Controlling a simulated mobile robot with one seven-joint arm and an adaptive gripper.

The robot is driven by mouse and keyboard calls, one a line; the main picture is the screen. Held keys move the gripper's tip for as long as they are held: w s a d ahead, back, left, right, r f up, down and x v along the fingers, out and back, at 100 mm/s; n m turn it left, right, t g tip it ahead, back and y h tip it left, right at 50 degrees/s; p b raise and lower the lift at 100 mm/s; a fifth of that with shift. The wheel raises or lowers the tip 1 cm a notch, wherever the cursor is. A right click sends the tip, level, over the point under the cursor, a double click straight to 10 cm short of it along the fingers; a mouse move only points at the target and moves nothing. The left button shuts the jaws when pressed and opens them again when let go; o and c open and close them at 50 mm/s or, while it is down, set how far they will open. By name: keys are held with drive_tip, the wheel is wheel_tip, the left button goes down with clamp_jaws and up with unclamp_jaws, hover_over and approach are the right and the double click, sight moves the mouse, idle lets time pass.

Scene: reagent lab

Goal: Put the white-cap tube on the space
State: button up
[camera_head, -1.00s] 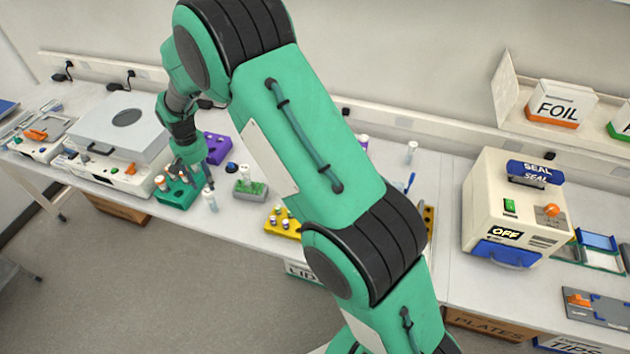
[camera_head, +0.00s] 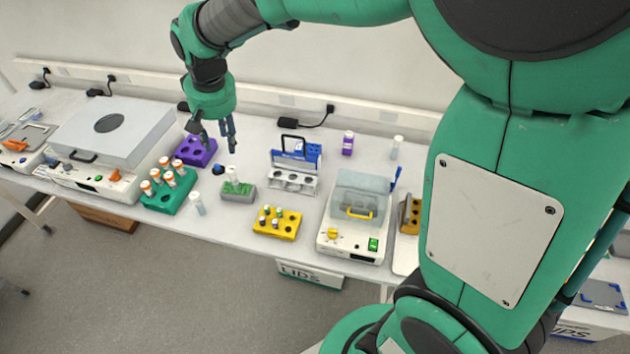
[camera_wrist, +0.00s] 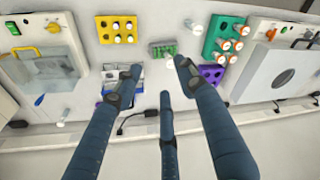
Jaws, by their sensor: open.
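A white-capped tube (camera_head: 197,203) stands upright alone on the bench, in front of and right of the teal rack. It also shows in the wrist view (camera_wrist: 192,25). Another white-topped tube (camera_head: 232,174) stands in the grey-and-green rack (camera_head: 238,195). A third pale-topped tube (camera_head: 397,146) stands at the back right. I cannot tell which tube or space the task means. My gripper (camera_head: 218,145) is open and empty, pointing down above the bench near the purple rack (camera_head: 195,151). In the wrist view its fingers (camera_wrist: 160,80) are spread and partly cover the bench.
The teal rack (camera_head: 159,203) holds several orange-capped tubes. A yellow rack (camera_head: 262,231) holds several vials. A grey holder (camera_head: 292,182) and a clear-lidded machine (camera_head: 345,243) stand to the right. A large grey-lidded machine (camera_head: 120,125) stands left. My arm hides the right bench.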

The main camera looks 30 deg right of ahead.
drive_tip(key=s+d+r+t, duration=0.1)
drive_tip(key=s+d+r, duration=0.1)
drive_tip(key=s, duration=0.7)
drive_tip(key=s+d+r+t, duration=0.1)
drive_tip(key=s+d+r, duration=0.2)
drive_tip(key=s, duration=0.7)
drive_tip(key=s+d+r+t, duration=0.1)
drive_tip(key=s+d, duration=0.3)
drive_tip(key=s, duration=0.6)
drive_tip(key=shift+s+d+r, duration=0.25)
drive_tip(key=shift+d+r, duration=0.1)
drive_tip(key=shift+r, duration=0.4)
wheel_tip(320, 180, down, 10)
drive_tip(key=b, duration=1)
drive_tip(key=shift+f, duration=0.2)
drive_tip(key=shift+b, duration=0.3)
